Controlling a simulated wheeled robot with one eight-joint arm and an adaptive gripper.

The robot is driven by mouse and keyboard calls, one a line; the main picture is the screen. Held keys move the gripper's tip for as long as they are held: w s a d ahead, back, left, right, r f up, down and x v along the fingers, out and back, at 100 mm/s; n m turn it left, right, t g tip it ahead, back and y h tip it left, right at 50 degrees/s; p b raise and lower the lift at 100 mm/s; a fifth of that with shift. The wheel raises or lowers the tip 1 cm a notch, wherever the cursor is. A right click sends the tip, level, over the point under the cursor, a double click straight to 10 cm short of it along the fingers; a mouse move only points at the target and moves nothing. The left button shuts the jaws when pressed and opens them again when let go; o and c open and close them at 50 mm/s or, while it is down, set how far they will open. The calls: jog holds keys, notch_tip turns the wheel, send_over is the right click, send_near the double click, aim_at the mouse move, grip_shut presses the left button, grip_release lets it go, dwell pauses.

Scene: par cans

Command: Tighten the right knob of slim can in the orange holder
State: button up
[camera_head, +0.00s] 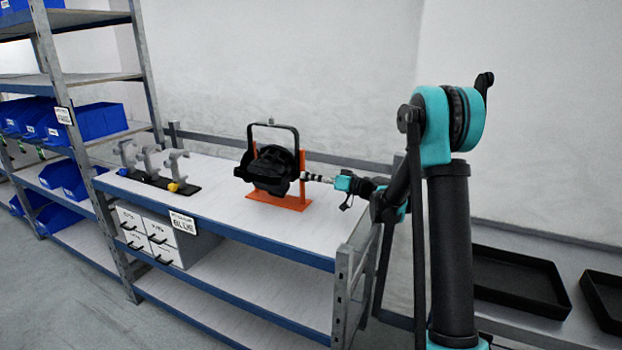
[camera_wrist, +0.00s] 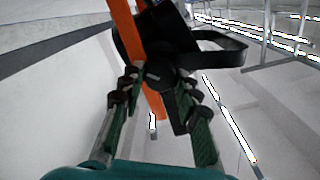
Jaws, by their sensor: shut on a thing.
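The slim can (camera_head: 270,168) is a black lamp housing with a raised yoke. It sits in the orange holder (camera_head: 290,202) on the white bench top. In the wrist view the orange holder's upright (camera_wrist: 126,32) runs past the black can (camera_wrist: 165,30). My gripper (camera_head: 309,177) reaches in from the right at the holder's right upright. In the wrist view my gripper (camera_wrist: 157,88) has its two fingers on either side of a round dark knob (camera_wrist: 159,74) and is shut on it. The fingers and upright hide part of the can's side.
Grey clamps (camera_head: 150,160) stand on a black base at the bench's left. Blue bins (camera_head: 100,118) fill the shelf rack at far left. Black trays (camera_head: 515,280) lie on a surface at right. The bench top (camera_head: 222,190) is clear between clamps and holder.

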jog(key=shift+f+m, duration=0.2)
jog(key=shift+m, duration=8.3)
jog(key=o, duration=1.2)
jog(key=shift+c, duration=0.2)
jog(key=shift+d, duration=0.1)
jog(key=v, duration=1.2)
